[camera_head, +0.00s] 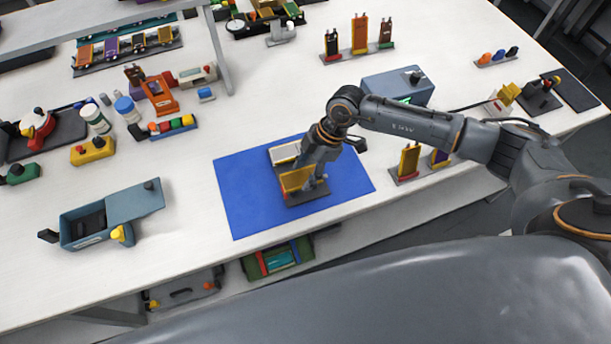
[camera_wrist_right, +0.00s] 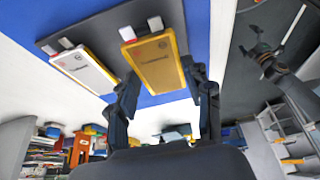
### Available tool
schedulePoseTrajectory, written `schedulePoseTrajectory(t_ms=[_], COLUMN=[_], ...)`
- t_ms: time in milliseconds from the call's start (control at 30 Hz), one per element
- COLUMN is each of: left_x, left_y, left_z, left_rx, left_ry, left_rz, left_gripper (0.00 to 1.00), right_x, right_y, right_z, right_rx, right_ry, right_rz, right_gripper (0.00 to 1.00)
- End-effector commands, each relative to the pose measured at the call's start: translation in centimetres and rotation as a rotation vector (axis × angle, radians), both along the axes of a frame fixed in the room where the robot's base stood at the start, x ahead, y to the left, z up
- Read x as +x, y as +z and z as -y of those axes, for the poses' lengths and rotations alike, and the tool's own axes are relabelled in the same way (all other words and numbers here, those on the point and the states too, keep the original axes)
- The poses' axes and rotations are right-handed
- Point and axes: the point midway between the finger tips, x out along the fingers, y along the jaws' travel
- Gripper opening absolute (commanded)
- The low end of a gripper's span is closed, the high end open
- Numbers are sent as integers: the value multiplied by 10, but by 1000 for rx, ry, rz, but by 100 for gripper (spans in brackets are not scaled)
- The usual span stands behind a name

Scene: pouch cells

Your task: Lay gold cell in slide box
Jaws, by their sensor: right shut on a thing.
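The gold cell (camera_head: 296,180) is on the dark tray (camera_head: 311,196) on the blue mat. In the right wrist view the gold cell (camera_wrist_right: 157,62) has pale tabs at its far end. My right gripper (camera_wrist_right: 160,78) is shut on its two long sides; I cannot tell whether the cell is lifted off the tray. In the head view my right gripper (camera_head: 314,181) partly hides the cell. A grey-blue slide box (camera_head: 85,238) stands at the left, its lid (camera_head: 137,201) partly over to the right and its dark inside showing.
A white cell (camera_head: 284,152) lies beside the gold one on the tray; the blue mat (camera_head: 238,200) is around it. A second grey-blue box (camera_head: 398,87) stands behind my right arm. A yellow-topped item (camera_head: 122,234) is by the slide box. Table between box and mat is clear.

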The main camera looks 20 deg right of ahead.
Motion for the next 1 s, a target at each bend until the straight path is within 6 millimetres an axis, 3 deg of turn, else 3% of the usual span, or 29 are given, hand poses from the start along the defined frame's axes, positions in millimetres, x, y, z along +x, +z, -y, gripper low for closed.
schedulePoseTrajectory(t_ms=[300, 600, 1000], left_x=[0, -1, -1], left_y=[-22, -42, -47], left_z=[-1, -1, -1], left_rx=[1, 1, 1], left_ry=[-1, -1, 0], left_rz=[-1, -1, -1], left_gripper=[100, 100, 100], right_x=[-45, -98, -116], right_y=[67, 92, 105], right_z=[33, 68, 79], right_rx=[-4, -5, 0], right_ry=[2, -1, 2], right_rz=[6, 2, 1], right_gripper=[23, 23, 23])
